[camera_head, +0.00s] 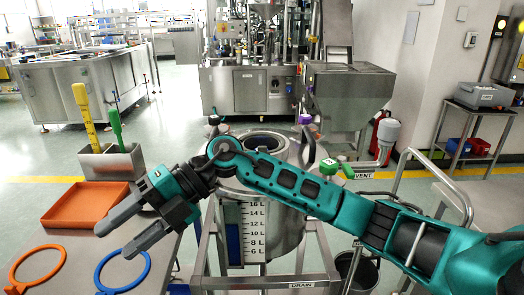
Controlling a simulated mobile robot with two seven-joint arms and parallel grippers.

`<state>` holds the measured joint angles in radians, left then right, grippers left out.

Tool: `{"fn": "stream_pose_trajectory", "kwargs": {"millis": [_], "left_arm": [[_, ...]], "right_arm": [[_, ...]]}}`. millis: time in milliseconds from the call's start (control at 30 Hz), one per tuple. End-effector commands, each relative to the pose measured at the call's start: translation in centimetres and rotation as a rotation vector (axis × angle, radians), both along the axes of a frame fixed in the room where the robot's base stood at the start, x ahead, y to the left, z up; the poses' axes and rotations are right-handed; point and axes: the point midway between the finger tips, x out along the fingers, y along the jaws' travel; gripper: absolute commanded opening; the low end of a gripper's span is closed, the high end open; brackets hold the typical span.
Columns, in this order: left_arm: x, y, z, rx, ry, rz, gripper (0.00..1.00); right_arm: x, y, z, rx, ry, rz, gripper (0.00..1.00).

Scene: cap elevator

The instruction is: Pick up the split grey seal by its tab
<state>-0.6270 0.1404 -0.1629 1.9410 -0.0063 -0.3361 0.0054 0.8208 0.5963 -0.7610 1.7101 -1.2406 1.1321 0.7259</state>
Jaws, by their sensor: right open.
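My right gripper (114,240) reaches in from the right on a teal arm, over the metal table at the lower left. Its two grey fingers are apart with nothing between them, pointing down and left. An orange ring (63,261) with a tab lies flat on the table at the left front. A blue ring (149,268) with a tab lies to its right, just in front of the fingertips. I cannot make out a split grey seal; it may be behind my gripper or out of the frame. My left gripper is not in view.
An empty orange tray (60,217) lies behind the rings. A metal holder (112,164) with yellow and green tools stands behind it. A steel vessel (287,175) with a litre scale stands in a frame behind my arm. A handrail and side table are at right.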

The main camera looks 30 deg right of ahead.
Motion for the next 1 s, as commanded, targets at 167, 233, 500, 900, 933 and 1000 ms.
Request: {"fn": "stream_pose_trajectory", "kwargs": {"millis": [167, 233, 500, 900, 933, 1000], "left_arm": [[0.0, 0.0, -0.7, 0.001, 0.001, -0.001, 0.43], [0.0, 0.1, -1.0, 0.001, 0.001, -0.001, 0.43], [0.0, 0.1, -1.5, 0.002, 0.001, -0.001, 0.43], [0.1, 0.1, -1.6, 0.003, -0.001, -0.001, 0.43], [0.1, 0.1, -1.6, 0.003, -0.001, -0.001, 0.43], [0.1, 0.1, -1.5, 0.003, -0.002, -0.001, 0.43]], "right_arm": [[4.1, -7.8, 0.6, -0.501, -0.123, -0.067, 0.53], [5.6, -11.8, 1.9, -0.688, -0.146, -0.146, 0.53], [7.7, -25.3, 9.5, -1.17, -0.133, -0.543, 0.53], [8.2, -29.9, 9.0, -1.286, -0.098, -0.691, 0.53], [8.4, -30.0, 8.5, -1.286, -0.098, -0.692, 0.53], [8.8, -30.3, 7.3, -1.285, -0.1, -0.692, 0.53]]}}
